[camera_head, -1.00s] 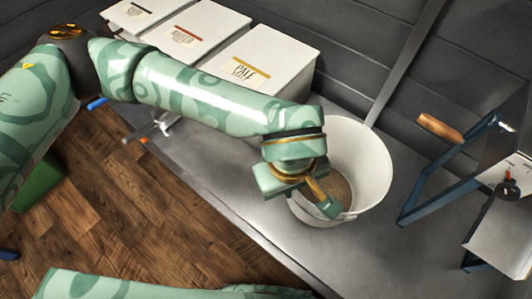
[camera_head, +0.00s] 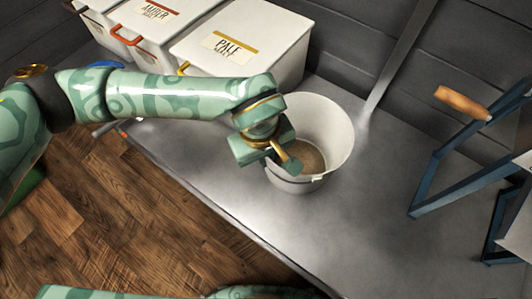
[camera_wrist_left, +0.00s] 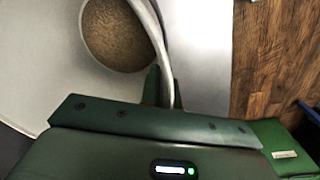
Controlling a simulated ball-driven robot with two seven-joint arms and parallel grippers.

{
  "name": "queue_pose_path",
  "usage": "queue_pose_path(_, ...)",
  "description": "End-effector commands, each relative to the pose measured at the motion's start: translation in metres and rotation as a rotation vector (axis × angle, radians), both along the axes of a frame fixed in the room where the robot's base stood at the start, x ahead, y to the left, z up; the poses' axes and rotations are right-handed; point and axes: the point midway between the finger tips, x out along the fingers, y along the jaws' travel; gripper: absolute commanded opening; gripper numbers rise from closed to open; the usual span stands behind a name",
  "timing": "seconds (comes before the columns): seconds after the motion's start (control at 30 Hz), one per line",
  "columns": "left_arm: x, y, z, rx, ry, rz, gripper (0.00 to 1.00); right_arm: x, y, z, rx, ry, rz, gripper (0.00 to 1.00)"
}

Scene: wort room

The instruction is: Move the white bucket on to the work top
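The white bucket (camera_head: 335,129) is upright over the grey work top (camera_head: 385,215), with brown grain in its bottom. I cannot tell whether its base touches the surface. My left gripper (camera_head: 284,158) is at the bucket's near left rim, one finger reaching over the inside. In the left wrist view the rim (camera_wrist_left: 151,22) runs between the two dark fingers (camera_wrist_left: 164,88), which look closed on it. The bucket's grainy inside (camera_wrist_left: 117,35) shows at the left there. My right gripper is not in view; only a green arm part shows along the bottom edge.
White lidded bins, labelled Amber Malt (camera_head: 150,28) and Pale Malt (camera_head: 262,47), stand behind and left of the bucket. A blue-framed stand (camera_head: 437,180) with a wooden handle (camera_head: 462,103) is at the right. Work top between bucket and stand is clear.

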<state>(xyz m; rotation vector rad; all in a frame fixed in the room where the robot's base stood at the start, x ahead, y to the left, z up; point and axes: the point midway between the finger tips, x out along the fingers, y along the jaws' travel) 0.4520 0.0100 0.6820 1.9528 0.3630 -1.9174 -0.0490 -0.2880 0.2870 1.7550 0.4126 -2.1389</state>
Motion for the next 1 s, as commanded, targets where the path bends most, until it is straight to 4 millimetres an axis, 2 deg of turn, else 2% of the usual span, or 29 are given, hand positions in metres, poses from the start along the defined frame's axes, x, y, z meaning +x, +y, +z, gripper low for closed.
queue_pose_path(0.17, 0.000, 0.000, 0.000, -0.001, -0.003, -0.001, 0.00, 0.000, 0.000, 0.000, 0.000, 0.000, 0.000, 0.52)
queue_pose_path(0.27, 0.000, 0.000, -0.001, 0.000, -0.001, 0.000, 0.22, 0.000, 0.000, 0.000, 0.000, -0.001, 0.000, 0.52)
queue_pose_path(0.3, 0.000, 0.000, -0.001, 0.000, -0.001, 0.000, 0.25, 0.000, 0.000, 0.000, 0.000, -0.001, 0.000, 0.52)
queue_pose_path(0.6, 0.000, 0.000, 0.002, -0.001, -0.003, 0.000, 0.25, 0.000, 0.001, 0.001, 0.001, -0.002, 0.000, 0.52)
queue_pose_path(0.7, 0.000, 0.001, 0.018, -0.001, -0.009, 0.000, 0.25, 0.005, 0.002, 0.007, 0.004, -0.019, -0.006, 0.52)
queue_pose_path(0.77, 0.000, 0.002, 0.032, -0.001, -0.012, -0.001, 0.25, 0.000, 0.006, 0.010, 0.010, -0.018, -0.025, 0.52)
queue_pose_path(1.0, -0.002, 0.006, 0.090, -0.002, -0.012, 0.000, 0.25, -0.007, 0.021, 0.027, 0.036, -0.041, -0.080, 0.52)
